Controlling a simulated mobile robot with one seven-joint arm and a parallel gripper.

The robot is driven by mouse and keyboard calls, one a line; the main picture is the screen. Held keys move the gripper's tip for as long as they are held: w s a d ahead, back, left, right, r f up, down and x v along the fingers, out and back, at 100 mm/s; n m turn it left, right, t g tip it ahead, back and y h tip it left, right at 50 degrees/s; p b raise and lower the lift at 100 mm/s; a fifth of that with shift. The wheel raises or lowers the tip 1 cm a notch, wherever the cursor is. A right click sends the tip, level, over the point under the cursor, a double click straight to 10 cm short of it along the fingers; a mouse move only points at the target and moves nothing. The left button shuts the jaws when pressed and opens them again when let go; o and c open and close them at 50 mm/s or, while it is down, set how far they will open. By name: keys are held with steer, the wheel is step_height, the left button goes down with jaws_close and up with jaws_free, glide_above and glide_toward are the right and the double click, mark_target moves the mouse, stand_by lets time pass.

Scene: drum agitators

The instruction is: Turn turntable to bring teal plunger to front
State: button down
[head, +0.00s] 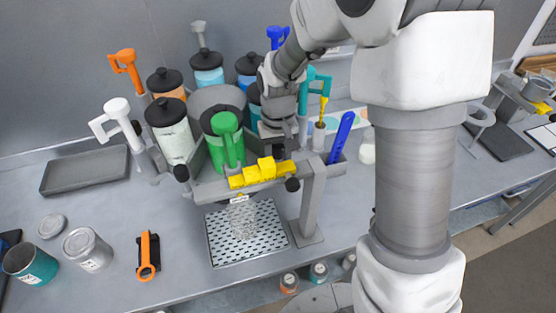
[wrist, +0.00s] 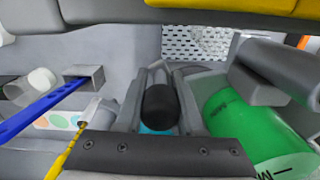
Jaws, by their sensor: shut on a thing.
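The teal plunger (head: 314,82) shows its handle behind and right of my gripper in the head view; its lower part is hidden. The turntable (head: 214,98) carries several coloured canisters with black lids around a grey hub. The green plunger (head: 228,138) and green canister (head: 216,155) are at the front. The teal canister (head: 254,114) is partly hidden by my gripper (head: 284,146). In the wrist view my gripper (wrist: 160,110) has its fingers on both sides of a black knob (wrist: 160,106), shut on it. Blue shows just below the knob.
A yellow block (head: 262,172) and grey post (head: 309,195) stand at the front of the turntable, close to my gripper. A blue tool (head: 341,135) sticks up at right. A perforated tray (head: 247,235), cans (head: 88,250) and an orange-handled tool (head: 148,256) lie in front.

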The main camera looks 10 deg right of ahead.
mark_target(186, 183)
steer(key=shift+a, duration=0.1)
steer(key=s+a+m+b, duration=0.1)
steer(key=a+m, duration=0.1)
steer(key=a, duration=0.1)
steer(key=s+a+m, duration=0.2)
steer(key=a, duration=0.1)
steer(key=s+a+m+b, duration=0.1)
steer(key=s+a, duration=0.1)
steer(key=a, duration=0.2)
steer(key=shift+m+b, duration=0.35)
steer(key=shift+m, duration=0.95)
steer(key=shift+w+a+b, duration=0.15)
steer(key=shift+w+a, duration=0.05)
steer(key=shift+a, duration=2.6)
steer(key=shift+w+a+b, duration=0.15)
steer(key=shift+a, duration=2.6)
steer(key=c, duration=0.8)
jaws_free()
steer(key=shift+a, duration=0.1)
